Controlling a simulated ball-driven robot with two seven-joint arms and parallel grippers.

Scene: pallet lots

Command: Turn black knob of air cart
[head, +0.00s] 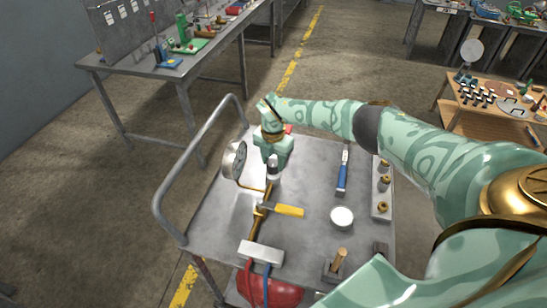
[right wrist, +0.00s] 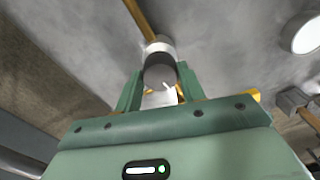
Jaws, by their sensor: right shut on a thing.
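The air cart (head: 315,205) is a grey metal top with a bent tube handle at its left. A round gauge (head: 235,160) stands near its left edge, by brass piping (head: 256,190). My right gripper (head: 273,160) reaches down over this piping from the right. In the right wrist view the black knob (right wrist: 159,70), a dark short cylinder with a pale collar beyond it, sits between both fingers (right wrist: 158,85). The fingers are shut on it. In the head view the gripper hides much of the knob. My left gripper is not in view.
On the cart are a yellow-handled hammer (head: 288,211), a blue-handled tool (head: 342,177), a white cup (head: 342,217), a manifold block (head: 262,253) with hoses, and a strip of brass fittings (head: 382,190). A workbench (head: 180,60) stands behind left.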

